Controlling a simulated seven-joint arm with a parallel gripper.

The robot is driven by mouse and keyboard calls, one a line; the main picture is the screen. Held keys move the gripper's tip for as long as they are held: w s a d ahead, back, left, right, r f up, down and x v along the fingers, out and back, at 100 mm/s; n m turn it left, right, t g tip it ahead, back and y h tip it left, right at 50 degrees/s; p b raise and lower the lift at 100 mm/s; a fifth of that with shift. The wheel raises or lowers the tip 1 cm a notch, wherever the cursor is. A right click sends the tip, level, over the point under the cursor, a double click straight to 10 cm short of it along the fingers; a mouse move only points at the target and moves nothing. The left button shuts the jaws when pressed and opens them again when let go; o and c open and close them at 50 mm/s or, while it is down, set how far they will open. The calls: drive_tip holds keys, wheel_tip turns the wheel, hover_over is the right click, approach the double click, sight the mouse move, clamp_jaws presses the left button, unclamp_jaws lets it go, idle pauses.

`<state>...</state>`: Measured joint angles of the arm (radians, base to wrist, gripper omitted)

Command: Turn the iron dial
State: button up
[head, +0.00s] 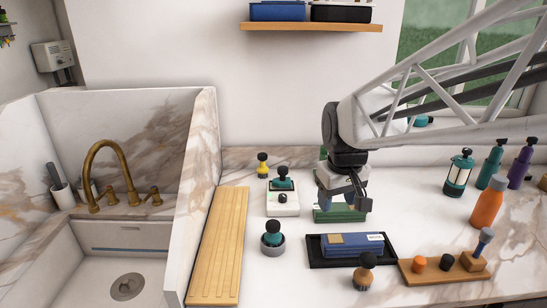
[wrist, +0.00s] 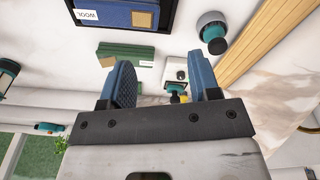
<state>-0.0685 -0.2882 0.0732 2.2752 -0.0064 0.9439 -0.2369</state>
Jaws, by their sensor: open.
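A white iron station (head: 283,203) stands on the counter left of the middle, with a dark round dial (head: 283,198) on its top. A teal-topped iron (head: 284,181) sits at its back. My gripper (head: 345,202) is open and empty, to the right of the station and above a green box (head: 340,214). In the wrist view the station (wrist: 170,69) and its dial (wrist: 181,75) show beyond the two blue fingers, apart from them. The fingers and palm hide part of the station's surroundings there. Which way the dial points is too small to tell.
A teal-knobbed round pot (head: 272,240) stands in front of the station, and a yellow-topped item (head: 262,165) behind it. A black tray (head: 315,261) holds a blue box. A wooden board (head: 218,245) lies left, beside the sink. Bottles stand right.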

drive_tip(key=w+a+f+n, duration=0.1)
drive_tip(key=w+a, duration=0.1)
drive_tip(key=w, duration=0.4)
drive_tip(key=w+a+f+n, duration=0.1)
drive_tip(key=w+a+f, duration=0.1)
drive_tip(key=w, duration=0.5)
drive_tip(key=n+g, duration=0.2)
drive_tip(key=n, duration=0.1)
hover_over(283, 195)
wheel_tip(283, 195, down, 7)
drive_tip(key=shift+f, duration=0.1)
drive_tip(key=shift+f, duration=0.1)
drive_tip(key=shift+f, duration=3.8)
drive_tip(key=c, duration=0.9)
